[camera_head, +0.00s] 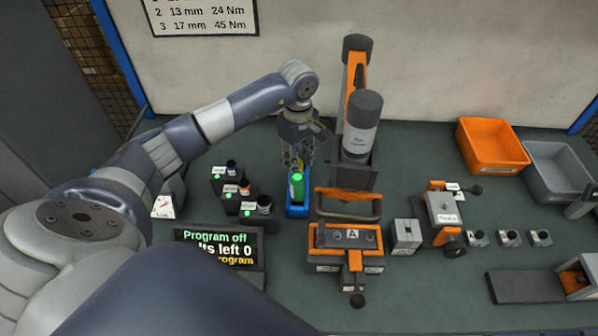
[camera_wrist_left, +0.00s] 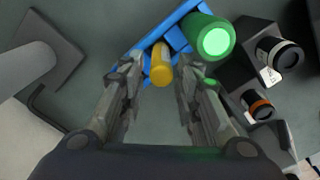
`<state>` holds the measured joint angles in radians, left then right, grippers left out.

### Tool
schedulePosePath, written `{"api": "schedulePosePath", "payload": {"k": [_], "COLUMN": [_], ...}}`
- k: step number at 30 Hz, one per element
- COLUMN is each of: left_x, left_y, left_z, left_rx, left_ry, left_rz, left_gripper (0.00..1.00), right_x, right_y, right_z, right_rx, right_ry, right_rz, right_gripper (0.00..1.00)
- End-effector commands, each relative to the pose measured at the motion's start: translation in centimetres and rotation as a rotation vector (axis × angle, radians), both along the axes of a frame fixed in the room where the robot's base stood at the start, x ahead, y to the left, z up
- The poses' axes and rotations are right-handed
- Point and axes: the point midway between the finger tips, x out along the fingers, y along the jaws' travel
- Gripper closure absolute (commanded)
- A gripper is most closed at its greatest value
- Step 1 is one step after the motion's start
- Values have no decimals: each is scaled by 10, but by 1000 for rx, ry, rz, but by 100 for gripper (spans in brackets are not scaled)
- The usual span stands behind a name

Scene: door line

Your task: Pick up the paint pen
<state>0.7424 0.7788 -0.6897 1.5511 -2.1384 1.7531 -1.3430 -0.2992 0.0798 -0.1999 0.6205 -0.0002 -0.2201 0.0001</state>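A slim yellow cylinder, which looks like the paint pen (camera_wrist_left: 161,66), stands in a blue holder (camera_wrist_left: 184,39) beside a thicker green cylinder (camera_wrist_left: 213,40) with a bright green top. In the head view the blue holder (camera_head: 297,211) and the green cylinder (camera_head: 296,188) show left of the orange press; the pen is mostly hidden by my gripper. My left gripper (camera_head: 299,163) points down over the holder. In the left wrist view its fingers (camera_wrist_left: 158,72) are apart, one on each side of the pen's end, with gaps visible. My right gripper is not in view.
An orange and grey press (camera_head: 360,135) stands close on the right. Orange (camera_head: 492,146) and grey (camera_head: 556,170) bins are at the far right.

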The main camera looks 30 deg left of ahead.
Motion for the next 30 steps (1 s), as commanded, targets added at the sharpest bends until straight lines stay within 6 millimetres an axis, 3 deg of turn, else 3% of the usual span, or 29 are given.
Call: {"api": "schedulePosePath", "payload": {"k": [1,6,14,15,19,30], "left_x": [-1,0,0,0,0,0], "left_y": [-3,-2,-1,-1,-2,-2], "left_z": [-4,-26,-32,-32,-31,-30], "left_rx": [-3,-1,0,0,0,0], "left_ry": [7,3,1,1,1,0], "left_rz": [0,0,-1,-1,-1,-1], "left_gripper": [70,70,70,72,100,100], "right_x": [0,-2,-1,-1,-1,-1], "right_y": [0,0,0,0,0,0], "right_z": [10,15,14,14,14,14], "right_rx": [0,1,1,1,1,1], "right_ry": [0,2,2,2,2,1], "right_rz": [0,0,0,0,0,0], "right_gripper": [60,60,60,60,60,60]}}
